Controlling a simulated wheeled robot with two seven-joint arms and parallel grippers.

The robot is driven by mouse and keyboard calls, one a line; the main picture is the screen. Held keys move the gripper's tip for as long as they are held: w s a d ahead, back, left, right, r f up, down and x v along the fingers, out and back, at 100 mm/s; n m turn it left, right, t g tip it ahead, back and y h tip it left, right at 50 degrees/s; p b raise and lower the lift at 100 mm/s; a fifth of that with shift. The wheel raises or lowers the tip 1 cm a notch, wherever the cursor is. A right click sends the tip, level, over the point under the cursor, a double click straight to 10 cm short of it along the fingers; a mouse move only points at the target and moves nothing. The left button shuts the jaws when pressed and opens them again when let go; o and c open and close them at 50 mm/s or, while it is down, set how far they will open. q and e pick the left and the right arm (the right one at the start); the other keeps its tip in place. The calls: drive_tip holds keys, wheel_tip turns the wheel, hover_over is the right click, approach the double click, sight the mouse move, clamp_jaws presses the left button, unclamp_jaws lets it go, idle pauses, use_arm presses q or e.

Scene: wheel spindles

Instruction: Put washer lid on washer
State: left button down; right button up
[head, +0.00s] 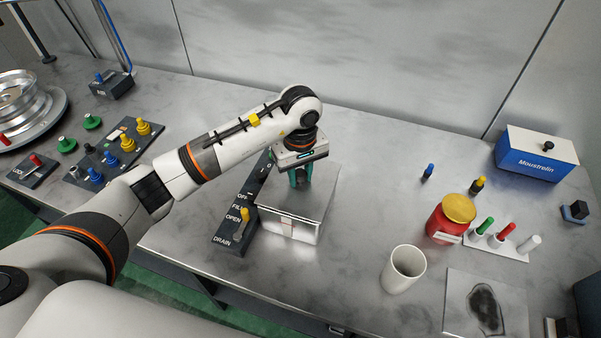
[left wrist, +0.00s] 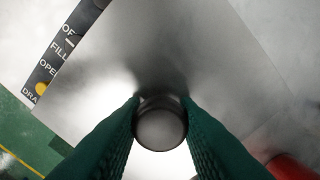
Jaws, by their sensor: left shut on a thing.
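The washer (head: 290,228) is a shiny metal box on the bench, beside a dark control panel. The washer lid (head: 312,203) is a flat square metal plate over the top of the washer. In the left wrist view the lid (left wrist: 160,50) fills the middle, with its round knob (left wrist: 160,130) between the green fingers. My left gripper (head: 299,184) points down and is shut on this knob; it also shows in the left wrist view (left wrist: 161,112). I cannot tell whether the lid rests fully on the rim. My right gripper is not in view.
The control panel (head: 232,238) with a yellow lever stands left of the washer. A white cup (head: 404,270), a red jar with a yellow lid (head: 448,222) and a rack of coloured pegs (head: 495,241) stand to the right. A blue box (head: 537,162) is at the far right.

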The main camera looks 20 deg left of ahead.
sight(300, 173)
use_arm(q)
drive_tip(key=shift+f, duration=0.5)
drive_tip(key=shift+a+f, duration=0.1)
drive_tip(key=shift+f, duration=0.15)
drive_tip(key=c, duration=1.1)
unclamp_jaws()
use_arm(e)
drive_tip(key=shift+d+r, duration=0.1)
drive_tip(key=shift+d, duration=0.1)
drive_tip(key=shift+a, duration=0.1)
use_arm(q)
drive_tip(key=shift+r, duration=0.25)
wheel_tip(300, 173, up, 10)
drive_tip(key=b, duration=0.3)
drive_tip(key=shift+r+b, duration=0.25)
drive_tip(key=shift+b, duration=0.1)
drive_tip(key=shift+r, duration=0.65)
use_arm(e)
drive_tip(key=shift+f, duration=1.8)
